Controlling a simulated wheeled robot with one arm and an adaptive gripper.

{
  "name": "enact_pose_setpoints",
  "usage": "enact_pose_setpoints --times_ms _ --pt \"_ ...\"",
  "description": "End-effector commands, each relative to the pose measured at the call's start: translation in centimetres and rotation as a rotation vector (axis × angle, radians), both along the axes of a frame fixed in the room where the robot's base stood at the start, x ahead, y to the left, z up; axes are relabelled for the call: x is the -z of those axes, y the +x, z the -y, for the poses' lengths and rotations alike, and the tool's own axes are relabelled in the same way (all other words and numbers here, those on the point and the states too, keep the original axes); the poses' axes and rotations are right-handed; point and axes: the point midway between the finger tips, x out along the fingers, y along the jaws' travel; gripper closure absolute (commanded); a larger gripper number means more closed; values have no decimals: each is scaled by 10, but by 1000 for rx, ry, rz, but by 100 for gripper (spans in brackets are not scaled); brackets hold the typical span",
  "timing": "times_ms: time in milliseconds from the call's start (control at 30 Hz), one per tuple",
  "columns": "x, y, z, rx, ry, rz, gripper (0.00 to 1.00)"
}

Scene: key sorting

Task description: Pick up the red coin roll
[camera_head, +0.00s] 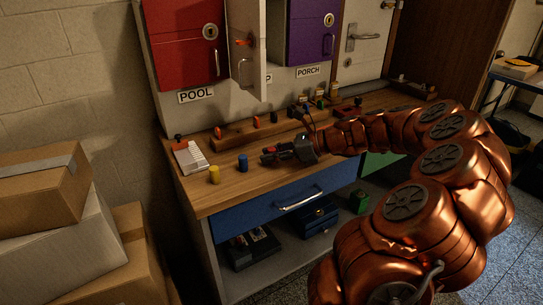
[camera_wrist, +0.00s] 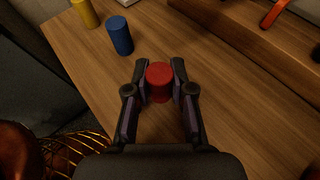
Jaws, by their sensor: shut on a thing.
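The red coin roll (camera_wrist: 159,77) is a short red cylinder. In the wrist view it stands between the two black fingers of my gripper (camera_wrist: 160,82), which are shut on its sides. In the head view my gripper (camera_head: 284,153) is low over the wooden bench top, and a small bit of red shows at its fingers. I cannot tell whether the roll touches the wood.
A blue roll (camera_wrist: 119,36) and a yellow roll (camera_wrist: 86,13) stand to the left on the bench top (camera_head: 232,190). A wooden rail with keys (camera_head: 257,121) runs behind. Red (camera_head: 185,45) and purple (camera_head: 309,32) cabinets hang above. A blue drawer (camera_head: 272,208) is below.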

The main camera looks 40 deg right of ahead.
Motion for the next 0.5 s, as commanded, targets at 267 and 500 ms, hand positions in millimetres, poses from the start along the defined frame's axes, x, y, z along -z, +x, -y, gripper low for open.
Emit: enact_pose_setpoints --times_ms 267,500 --pt "0 0 0 0 0 0 100" --pt "-4 0 0 1 0 0 100"
